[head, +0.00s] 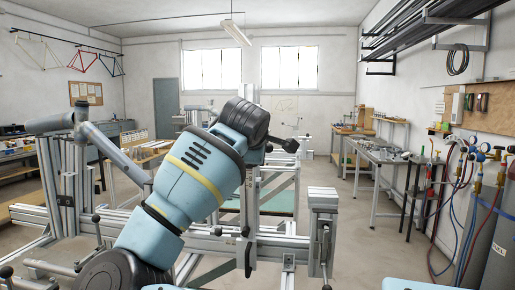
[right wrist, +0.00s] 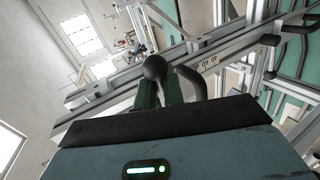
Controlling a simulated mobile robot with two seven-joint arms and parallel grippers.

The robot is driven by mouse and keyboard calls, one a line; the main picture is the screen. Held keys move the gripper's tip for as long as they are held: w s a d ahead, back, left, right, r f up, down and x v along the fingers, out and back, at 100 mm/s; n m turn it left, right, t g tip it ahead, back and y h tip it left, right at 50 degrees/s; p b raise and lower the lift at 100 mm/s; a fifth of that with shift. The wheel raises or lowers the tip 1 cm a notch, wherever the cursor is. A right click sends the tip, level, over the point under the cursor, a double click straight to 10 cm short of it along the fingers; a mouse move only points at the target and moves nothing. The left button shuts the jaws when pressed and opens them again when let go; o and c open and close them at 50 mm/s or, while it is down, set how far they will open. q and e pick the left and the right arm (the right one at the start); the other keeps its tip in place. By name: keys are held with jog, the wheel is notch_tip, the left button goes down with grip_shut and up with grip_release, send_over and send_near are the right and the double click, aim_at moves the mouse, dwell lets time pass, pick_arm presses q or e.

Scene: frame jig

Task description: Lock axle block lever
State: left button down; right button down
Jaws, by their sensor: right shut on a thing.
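In the right wrist view, my right gripper (right wrist: 160,92) has its two green fingers close together on a lever with a round black knob (right wrist: 155,67). The knob sticks out just beyond the fingertips. A dark bent rod (right wrist: 194,80) stands close beside the right finger; I cannot tell whether it belongs to the lever. The silver axle block and its lock are not clearly visible. In the head view, a large blue arm link of mine covers the middle of the jig, and I cannot make out the right gripper there. My left gripper is not in view.
The aluminium frame jig (head: 270,240) fills the middle, with rails and posts around the arm. An upright post (head: 322,205) with a hanging handle (head: 325,250) stands at right. A workbench (head: 375,155) and gas cylinders (head: 495,245) are farther right. The floor between is clear.

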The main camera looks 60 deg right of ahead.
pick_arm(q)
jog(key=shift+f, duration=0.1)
pick_arm(e)
jog(key=shift+s+d+f, duration=0.1)
jog(key=shift+s+f, duration=0.2)
jog(key=shift+f, duration=0.25)
jog(key=c, duration=1.6)
grip_release()
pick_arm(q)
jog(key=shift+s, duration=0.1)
pick_arm(e)
jog(key=shift+o, duration=0.2)
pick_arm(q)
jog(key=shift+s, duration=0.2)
pick_arm(e)
jog(key=shift+s+r, duration=0.15)
jog(key=shift+r, duration=0.1)
